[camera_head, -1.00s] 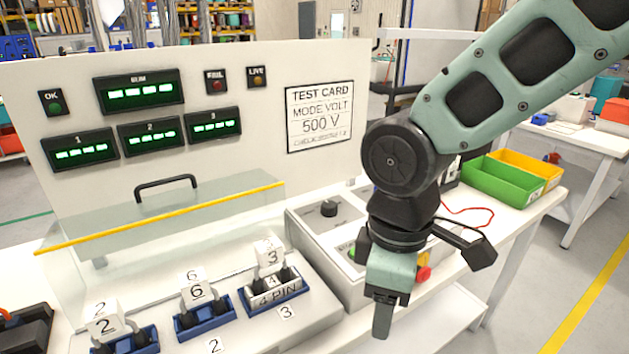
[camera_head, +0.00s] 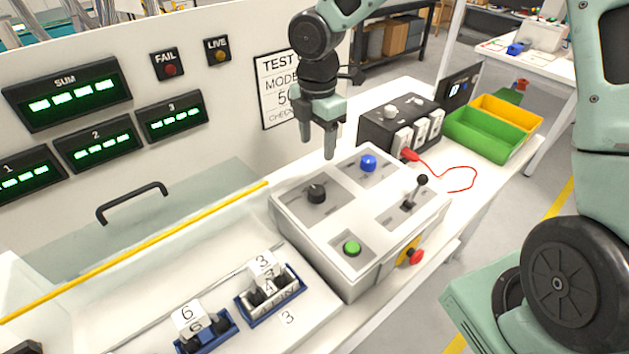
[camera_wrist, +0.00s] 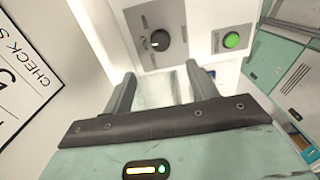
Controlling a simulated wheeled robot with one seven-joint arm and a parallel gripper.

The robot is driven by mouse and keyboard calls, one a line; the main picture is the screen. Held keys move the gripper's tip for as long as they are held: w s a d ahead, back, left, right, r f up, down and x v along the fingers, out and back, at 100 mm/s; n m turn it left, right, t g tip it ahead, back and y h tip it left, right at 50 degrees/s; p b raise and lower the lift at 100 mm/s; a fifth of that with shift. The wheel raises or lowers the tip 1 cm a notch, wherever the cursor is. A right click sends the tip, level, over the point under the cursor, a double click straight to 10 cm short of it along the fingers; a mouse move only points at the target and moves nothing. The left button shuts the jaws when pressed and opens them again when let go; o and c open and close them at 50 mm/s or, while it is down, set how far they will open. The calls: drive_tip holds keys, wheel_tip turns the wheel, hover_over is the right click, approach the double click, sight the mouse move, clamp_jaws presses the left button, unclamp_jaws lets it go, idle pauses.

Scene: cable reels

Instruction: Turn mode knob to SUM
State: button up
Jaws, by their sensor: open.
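The black knob (camera_head: 317,193) sits on a grey plate at the left of the control box's sloped top. In the wrist view the black knob (camera_wrist: 160,40) shows ahead of the fingers with a pale pointer mark; its labels are too small to read. A blue knob (camera_head: 368,163) sits behind it. My gripper (camera_head: 318,150) points down, empty and open, above and behind the black knob, apart from the box. In the wrist view its two fingers (camera_wrist: 162,88) are spread with nothing between them.
The control box (camera_head: 345,265) also carries a green button (camera_head: 352,248), a black-handled lever (camera_head: 415,190) and a red stop button (camera_head: 416,257). The white panel with the test card (camera_head: 280,90) stands close to the left of my gripper. Green (camera_head: 482,138) and yellow bins stand at right.

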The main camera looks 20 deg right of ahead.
sight(317, 190)
wheel_tip(317, 190, down, 13)
drive_tip(key=shift+f+p, duration=0.15)
drive_tip(key=shift+p, duration=0.45)
drive_tip(key=shift+s, duration=0.1)
drive_tip(key=c, duration=1)
